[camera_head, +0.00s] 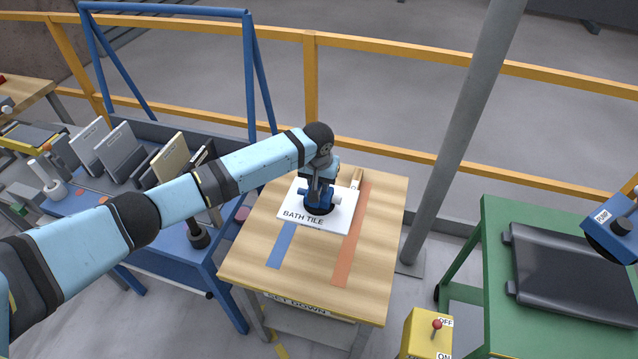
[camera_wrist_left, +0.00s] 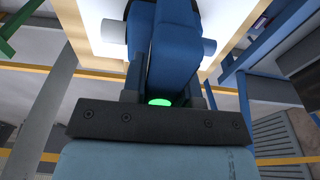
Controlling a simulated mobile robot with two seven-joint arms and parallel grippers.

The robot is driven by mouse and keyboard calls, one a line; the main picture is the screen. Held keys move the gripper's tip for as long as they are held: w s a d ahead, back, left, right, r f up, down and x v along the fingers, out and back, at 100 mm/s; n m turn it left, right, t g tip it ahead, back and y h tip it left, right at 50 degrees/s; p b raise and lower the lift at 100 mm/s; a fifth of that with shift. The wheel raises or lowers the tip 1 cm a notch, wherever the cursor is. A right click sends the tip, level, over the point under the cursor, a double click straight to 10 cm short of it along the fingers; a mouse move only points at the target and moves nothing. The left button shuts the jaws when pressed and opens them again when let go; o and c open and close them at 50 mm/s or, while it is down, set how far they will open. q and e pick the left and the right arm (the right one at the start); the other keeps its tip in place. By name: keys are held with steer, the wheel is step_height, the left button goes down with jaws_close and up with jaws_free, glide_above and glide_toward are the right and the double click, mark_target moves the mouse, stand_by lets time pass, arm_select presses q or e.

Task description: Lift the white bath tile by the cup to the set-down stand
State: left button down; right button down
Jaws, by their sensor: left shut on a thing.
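The white bath tile (camera_head: 340,216), lettered BATH TILE, is over the top of the wooden stand (camera_head: 375,285), which has a SET DOWN label on its front. I cannot tell whether the tile rests on the stand or hangs just above it. A blue cup lifter with a dark round pad (camera_head: 319,209) sits on the tile's middle. My left gripper (camera_head: 320,184) points down and is shut on the cup's handle (camera_head: 307,192). In the left wrist view the tile (camera_wrist_left: 105,15) shows behind the blue handle (camera_wrist_left: 172,50). My right gripper is not in view.
A blue rack (camera_head: 205,262) with several upright slabs stands at the left. A grey post (camera_head: 460,130) rises right of the stand. A green table (camera_head: 520,335) with a dark tray, a blue pump (camera_head: 610,228) and a yellow switch box (camera_head: 425,338) are at the right.

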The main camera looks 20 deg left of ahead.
arm_select(q)
steer(key=shift+w+d+b, duration=0.15)
steer(key=shift+w+b, duration=1.1)
steer(key=shift+w, duration=1.05)
steer(key=shift+w+r, duration=0.1)
steer(key=shift+w, duration=0.25)
steer(key=w+b, duration=0.4)
steer(key=w, duration=0.1)
steer(key=shift+w, duration=0.1)
